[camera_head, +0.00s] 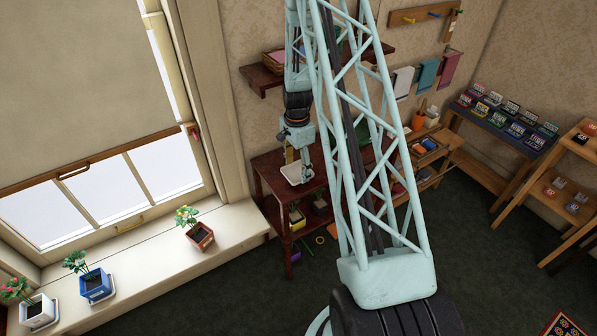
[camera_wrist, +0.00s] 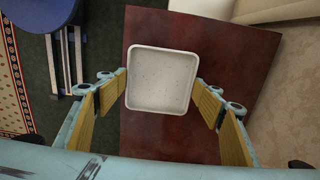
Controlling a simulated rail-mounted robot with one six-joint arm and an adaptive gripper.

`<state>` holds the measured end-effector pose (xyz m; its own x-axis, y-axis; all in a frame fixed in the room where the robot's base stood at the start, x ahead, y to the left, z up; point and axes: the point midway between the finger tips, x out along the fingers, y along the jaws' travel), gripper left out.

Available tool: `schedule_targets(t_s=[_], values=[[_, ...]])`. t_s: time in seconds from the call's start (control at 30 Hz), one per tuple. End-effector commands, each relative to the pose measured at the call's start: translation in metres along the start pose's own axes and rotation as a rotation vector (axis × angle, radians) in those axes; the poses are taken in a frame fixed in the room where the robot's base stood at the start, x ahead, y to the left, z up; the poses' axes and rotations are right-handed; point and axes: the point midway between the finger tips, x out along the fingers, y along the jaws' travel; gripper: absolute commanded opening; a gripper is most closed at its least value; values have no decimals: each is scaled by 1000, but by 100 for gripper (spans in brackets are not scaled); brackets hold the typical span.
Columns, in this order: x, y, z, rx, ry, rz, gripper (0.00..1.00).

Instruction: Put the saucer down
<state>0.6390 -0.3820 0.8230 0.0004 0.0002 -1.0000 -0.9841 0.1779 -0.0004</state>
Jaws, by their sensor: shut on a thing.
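The saucer (camera_wrist: 160,80) is a pale, square, shallow dish with rounded corners, empty, in the wrist view. My gripper (camera_wrist: 160,88) is shut on it, with a yellow-padded finger at its left and right sides. In the head view the saucer (camera_head: 298,174) shows pale below my gripper (camera_head: 297,158), over the dark red table (camera_head: 268,172). The bare table top (camera_wrist: 150,145) lies beneath it in the wrist view. I cannot tell whether the saucer touches the table or hangs just above it.
On the windowsill (camera_head: 160,262) stand a white pot (camera_head: 38,311), a blue pot (camera_head: 95,285) and a red-brown pot (camera_head: 200,237) with plants. A wall shelf (camera_head: 262,80) hangs above the table. Small pots stand on its lower level. The table top around the saucer looks clear.

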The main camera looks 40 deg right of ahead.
Motion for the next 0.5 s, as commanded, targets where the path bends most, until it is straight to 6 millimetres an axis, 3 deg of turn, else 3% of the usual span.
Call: schedule_targets(t_s=[0.2,0.5], values=[[2,-12,-14,1,0,0,50],[2,-14,-15,0,0,0,50]])
